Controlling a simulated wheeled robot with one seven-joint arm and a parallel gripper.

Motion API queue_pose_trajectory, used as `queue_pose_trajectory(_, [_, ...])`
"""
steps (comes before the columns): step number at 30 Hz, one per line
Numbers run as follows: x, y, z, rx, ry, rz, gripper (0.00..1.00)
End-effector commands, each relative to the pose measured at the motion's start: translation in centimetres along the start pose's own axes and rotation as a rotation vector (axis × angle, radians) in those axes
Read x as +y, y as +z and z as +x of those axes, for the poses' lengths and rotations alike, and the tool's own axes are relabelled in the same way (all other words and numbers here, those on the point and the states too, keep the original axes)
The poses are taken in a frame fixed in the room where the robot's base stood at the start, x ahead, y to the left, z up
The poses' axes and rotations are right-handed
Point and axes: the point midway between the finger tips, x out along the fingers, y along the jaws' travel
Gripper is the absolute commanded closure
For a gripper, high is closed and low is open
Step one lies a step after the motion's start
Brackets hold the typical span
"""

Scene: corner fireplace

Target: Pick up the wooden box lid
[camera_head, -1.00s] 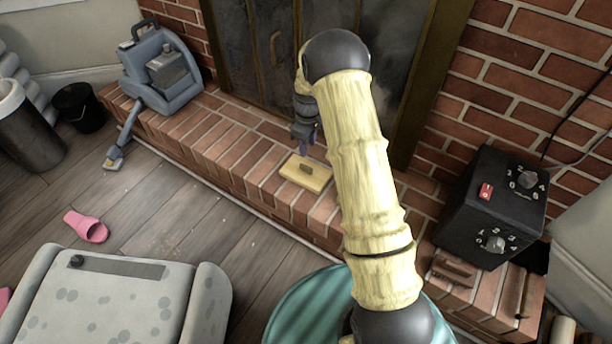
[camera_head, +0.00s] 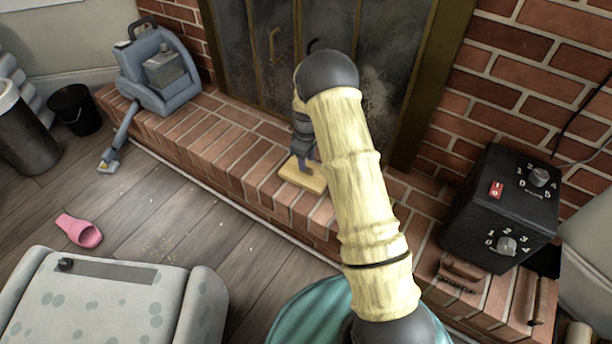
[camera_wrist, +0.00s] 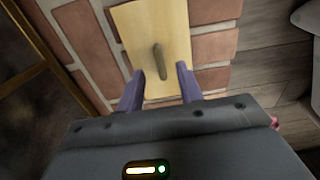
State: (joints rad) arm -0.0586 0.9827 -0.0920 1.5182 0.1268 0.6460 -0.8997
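The wooden box lid (camera_head: 304,177) is a pale yellow rectangle lying flat on the brick hearth. In the wrist view the lid (camera_wrist: 172,28) shows a dark bar handle (camera_wrist: 160,62) standing up at its middle. My gripper (camera_head: 308,160) is right over the lid in the head view, partly hidden by my arm. In the wrist view my gripper (camera_wrist: 158,84) has its two purple fingers apart, one on each side of the handle's near end, with nothing between them closed on. Whether the fingertips touch the lid I cannot tell.
The brick hearth (camera_head: 228,142) runs along the dark fireplace doors (camera_head: 283,60). A blue-grey machine (camera_head: 160,75) stands at its left end and a black box with dials (camera_head: 503,205) at its right. A pink slipper (camera_head: 79,231) lies on the wooden floor.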

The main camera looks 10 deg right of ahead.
Motion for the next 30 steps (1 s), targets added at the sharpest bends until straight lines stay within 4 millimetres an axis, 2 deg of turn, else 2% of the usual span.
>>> queue_pose_trajectory(1, [0.0, -0.1, 1.1, 0.000, 0.000, -0.001, 0.64])
queue_pose_trajectory(7, [-0.1, -0.2, 3.1, 0.001, -0.001, -0.001, 0.64])
queue_pose_trajectory(25, [-0.1, -0.2, 3.1, 0.002, -0.001, 0.000, 0.64])
queue_pose_trajectory(30, [-0.1, -0.2, 3.1, 0.002, -0.001, 0.000, 0.97])
